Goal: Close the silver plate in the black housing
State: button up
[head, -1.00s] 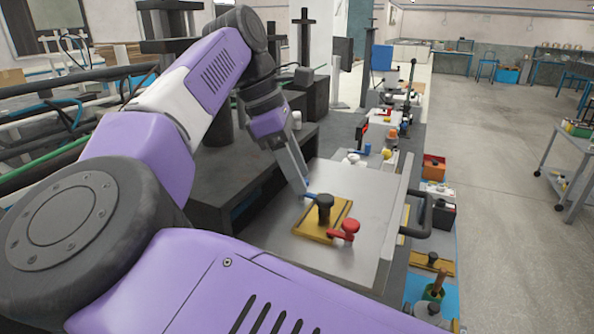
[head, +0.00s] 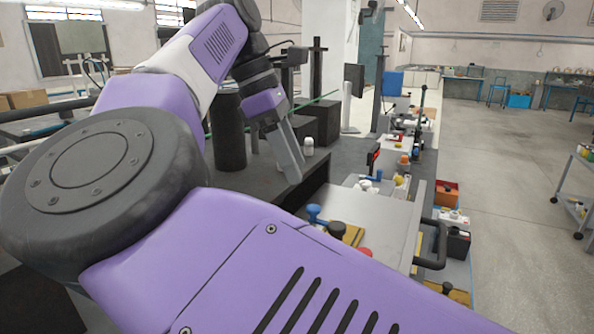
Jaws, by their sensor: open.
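The silver plate (head: 385,216) sticks out to the right from the black housing (head: 318,185), standing open. A black bar handle (head: 441,245) is at its right edge. A yellow board (head: 352,234) with a blue knob (head: 314,213), a dark knob (head: 337,229) and a red knob (head: 365,252) lies on the plate. My purple arm hides the near part of the plate and board. My gripper (head: 292,178) is open and points down over the housing's front edge, left of and beyond the plate, holding nothing visible. Its fingers overlap in this view, so their gap is hidden.
Black blocks (head: 321,122) and a small white bottle (head: 308,146) stand on the housing behind my gripper.

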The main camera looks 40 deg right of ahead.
aim_at(391, 225)
jog(key=k, duration=1)
